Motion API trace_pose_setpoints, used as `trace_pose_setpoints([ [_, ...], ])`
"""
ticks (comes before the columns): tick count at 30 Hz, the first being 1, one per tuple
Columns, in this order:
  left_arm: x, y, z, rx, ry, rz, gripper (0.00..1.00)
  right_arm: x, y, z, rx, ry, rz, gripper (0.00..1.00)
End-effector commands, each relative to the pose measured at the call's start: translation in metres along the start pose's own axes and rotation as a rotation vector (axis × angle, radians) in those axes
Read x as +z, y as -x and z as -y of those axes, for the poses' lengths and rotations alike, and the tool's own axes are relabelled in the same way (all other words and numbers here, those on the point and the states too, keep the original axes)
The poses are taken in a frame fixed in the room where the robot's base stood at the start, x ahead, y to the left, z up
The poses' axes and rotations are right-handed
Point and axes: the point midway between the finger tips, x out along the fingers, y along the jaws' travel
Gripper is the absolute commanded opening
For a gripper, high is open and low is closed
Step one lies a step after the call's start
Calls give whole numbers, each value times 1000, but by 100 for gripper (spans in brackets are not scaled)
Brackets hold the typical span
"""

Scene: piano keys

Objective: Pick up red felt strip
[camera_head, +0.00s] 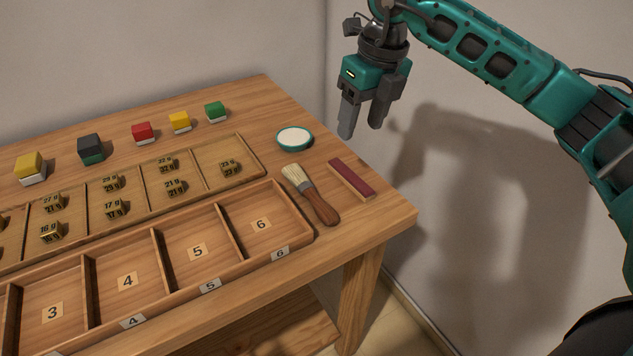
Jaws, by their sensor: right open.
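The red felt strip (351,178) is a flat dark-red bar lying on the wooden table near its right edge, just right of a brush. My right gripper (361,129) is teal and grey, pointing down with its two fingers apart. It is empty and in the air, appearing above and beyond the strip in the picture, near the table's right side. Nothing covers the strip. My left gripper does not show.
A brush (311,194) lies close to the strip's left, and a round white dish (295,138) sits behind it. A numbered compartment tray (300,224) and a tray of small brass weights (252,150) fill the left. Coloured blocks (143,133) stand at the back.

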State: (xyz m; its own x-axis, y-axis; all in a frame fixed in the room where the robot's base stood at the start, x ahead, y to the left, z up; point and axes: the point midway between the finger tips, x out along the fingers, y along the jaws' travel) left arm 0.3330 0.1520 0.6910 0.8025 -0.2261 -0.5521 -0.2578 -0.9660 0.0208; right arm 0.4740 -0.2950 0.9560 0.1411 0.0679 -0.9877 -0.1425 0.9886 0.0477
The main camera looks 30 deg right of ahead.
Motion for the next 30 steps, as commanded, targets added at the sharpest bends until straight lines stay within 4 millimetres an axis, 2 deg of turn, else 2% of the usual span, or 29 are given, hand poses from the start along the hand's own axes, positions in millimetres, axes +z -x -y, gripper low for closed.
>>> trace_pose_setpoints([
  [2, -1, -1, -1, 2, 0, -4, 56, 0, 5, 10, -39, -18, 0, 57],
  [5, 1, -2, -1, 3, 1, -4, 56, -1, 0, 15, -57, -26, -2, 57],
  [15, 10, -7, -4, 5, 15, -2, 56, -2, -59, 17, -55, -23, -3, 57],
  [23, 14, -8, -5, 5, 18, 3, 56, -2, -76, 16, -54, -22, -1, 57],
  [30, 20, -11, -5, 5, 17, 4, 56, -8, -110, 12, -53, -23, -4, 57],
])
